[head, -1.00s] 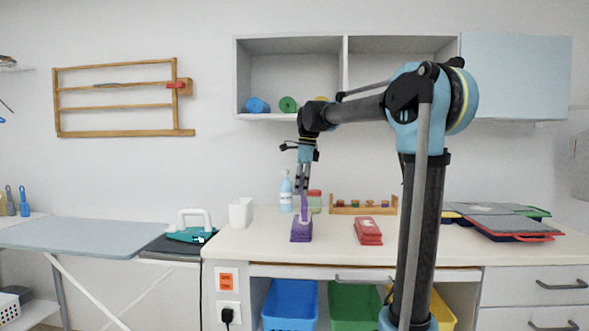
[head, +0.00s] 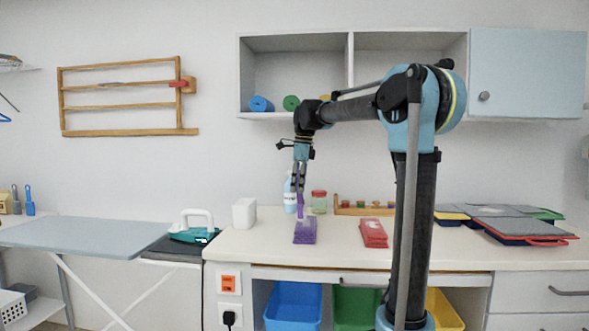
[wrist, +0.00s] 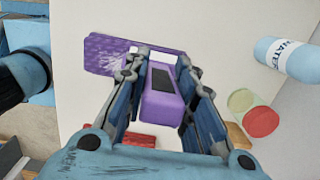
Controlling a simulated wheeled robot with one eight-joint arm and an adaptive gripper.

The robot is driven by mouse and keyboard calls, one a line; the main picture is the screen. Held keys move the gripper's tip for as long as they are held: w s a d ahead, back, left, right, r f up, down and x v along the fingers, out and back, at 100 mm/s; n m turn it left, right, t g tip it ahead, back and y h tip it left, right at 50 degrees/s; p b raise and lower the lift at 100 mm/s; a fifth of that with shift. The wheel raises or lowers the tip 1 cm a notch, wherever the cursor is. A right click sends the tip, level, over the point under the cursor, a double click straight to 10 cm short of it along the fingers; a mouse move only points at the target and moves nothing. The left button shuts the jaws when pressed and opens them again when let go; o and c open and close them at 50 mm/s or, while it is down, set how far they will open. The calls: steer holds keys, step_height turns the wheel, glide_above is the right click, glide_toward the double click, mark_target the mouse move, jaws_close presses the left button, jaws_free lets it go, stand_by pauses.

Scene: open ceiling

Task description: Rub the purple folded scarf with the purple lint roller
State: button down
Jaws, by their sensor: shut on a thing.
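The purple folded scarf (head: 305,236) lies flat on the pale counter. It also shows at the upper left of the wrist view (wrist: 103,52), with whitish streaks on it beside my gripper. My gripper (head: 299,186) points down above the scarf and is shut on the purple lint roller (head: 300,203). In the wrist view the roller's purple handle (wrist: 161,104) sits between my fingers (wrist: 165,72). The roller's lower end is over the scarf; I cannot tell for sure whether it touches.
A red folded cloth (head: 373,233) lies to the right on the counter. A water bottle (head: 290,195) and a red-lidded jar (head: 319,202) stand behind. A white box (head: 244,213) is at the left. The counter between the scarf and the red cloth is clear.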

steer(key=shift+s+d, duration=0.25)
steer(key=shift+d, duration=0.15)
step_height(320, 180, up, 8)
steer(key=d, duration=0.3)
steer(key=shift+a+f, duration=0.1)
steer(key=shift+a, duration=0.05)
stand_by(0.6)
